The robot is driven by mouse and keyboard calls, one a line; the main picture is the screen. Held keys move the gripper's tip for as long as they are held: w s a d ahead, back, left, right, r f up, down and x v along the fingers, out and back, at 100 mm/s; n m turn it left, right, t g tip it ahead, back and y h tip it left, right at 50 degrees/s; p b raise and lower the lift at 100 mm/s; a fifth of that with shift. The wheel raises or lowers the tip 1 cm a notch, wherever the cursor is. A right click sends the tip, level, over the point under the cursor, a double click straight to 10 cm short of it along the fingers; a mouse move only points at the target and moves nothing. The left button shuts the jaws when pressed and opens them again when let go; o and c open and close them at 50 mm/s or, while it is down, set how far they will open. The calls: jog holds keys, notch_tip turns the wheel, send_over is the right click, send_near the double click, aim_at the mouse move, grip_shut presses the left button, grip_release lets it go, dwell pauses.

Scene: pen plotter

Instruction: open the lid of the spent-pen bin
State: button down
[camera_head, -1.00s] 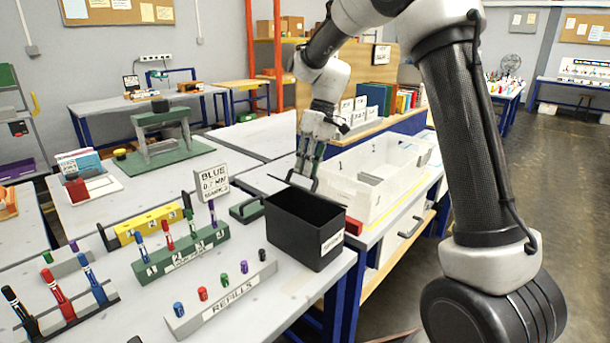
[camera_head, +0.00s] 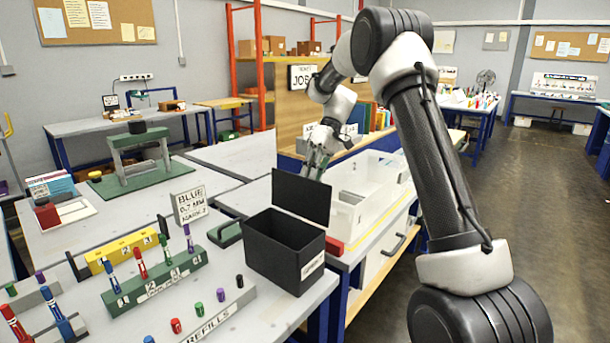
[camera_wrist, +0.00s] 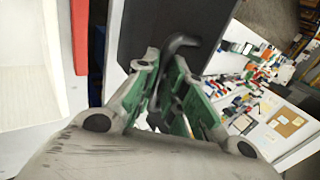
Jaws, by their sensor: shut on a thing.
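The black spent-pen bin (camera_head: 272,262) stands at the table's right end in the head view, with its dark inside showing. Its lid (camera_head: 302,196) stands about upright along the bin's far edge. My gripper (camera_head: 316,168) is behind the lid, its tips partly hidden by it. In the wrist view my gripper (camera_wrist: 168,78) has its green-padded fingers shut on the lid's dark bent handle (camera_wrist: 182,42). The dark lid (camera_wrist: 150,25) lies just beyond the fingers.
A white tray (camera_head: 343,222) is right behind the bin, with a red block (camera_head: 334,246) beside it. A sign (camera_head: 190,204), a green pen rack (camera_head: 155,283) and a refills rack (camera_head: 222,315) stand left of the bin. Open floor lies to the right.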

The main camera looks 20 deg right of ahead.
jog(key=shift+w+d+f, duration=0.25)
jog(key=shift+d+f, duration=0.35)
jog(key=shift+f, duration=0.15)
jog(key=shift+d, duration=0.15)
jog(key=c, duration=1.5)
grip_release()
jog(key=shift+w+d+f, duration=0.15)
jog(key=shift+w, duration=0.1)
jog(key=shift+r, duration=0.2)
jog(key=v, duration=1.2)
